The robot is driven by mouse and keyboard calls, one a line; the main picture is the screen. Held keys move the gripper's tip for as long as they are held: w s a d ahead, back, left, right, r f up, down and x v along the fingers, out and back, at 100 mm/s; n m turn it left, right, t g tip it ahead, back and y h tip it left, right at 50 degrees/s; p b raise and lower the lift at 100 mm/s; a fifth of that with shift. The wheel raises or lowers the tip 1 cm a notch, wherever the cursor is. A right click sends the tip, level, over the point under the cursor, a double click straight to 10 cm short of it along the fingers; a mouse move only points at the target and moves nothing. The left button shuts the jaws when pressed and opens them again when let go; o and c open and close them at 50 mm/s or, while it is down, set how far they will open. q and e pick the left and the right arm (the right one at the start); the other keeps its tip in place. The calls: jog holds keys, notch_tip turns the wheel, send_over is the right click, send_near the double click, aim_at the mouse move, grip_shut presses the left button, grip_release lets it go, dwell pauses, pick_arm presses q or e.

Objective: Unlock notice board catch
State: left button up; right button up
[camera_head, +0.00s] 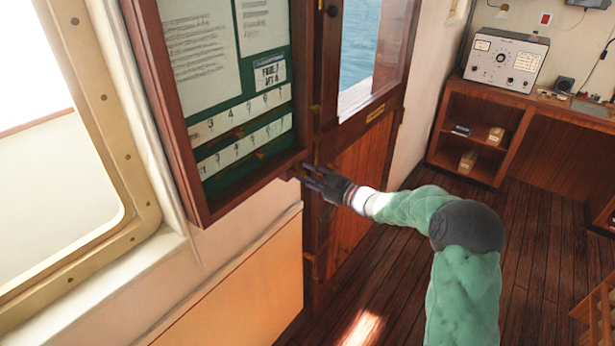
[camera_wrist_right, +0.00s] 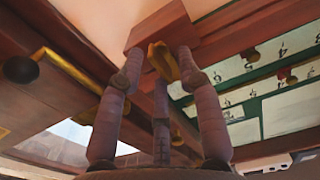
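The notice board (camera_head: 190,150) hangs on the wall at the left in the head view, with a wooden frame and green backing. My right gripper (camera_head: 306,174) reaches to the frame's lower right corner, where its fingers hide the catch. In the right wrist view, the brass catch (camera_wrist_right: 163,62) shows by a wooden block of the frame. My right gripper's fingers (camera_wrist_right: 159,62) are spread apart, with the catch between their tips. The right fingertip is very close to the catch; I cannot tell if it touches. My left gripper is not in view.
A wooden door (camera_head: 358,185) with a window stands just right of the board. A brass-rimmed window (camera_head: 140,165) is at the left. A shelf desk (camera_head: 480,130) with a grey instrument (camera_head: 505,60) stands at the back right. The plank floor (camera_head: 390,285) between is clear.

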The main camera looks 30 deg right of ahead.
jog(key=shift+w, duration=0.2)
grip_shut()
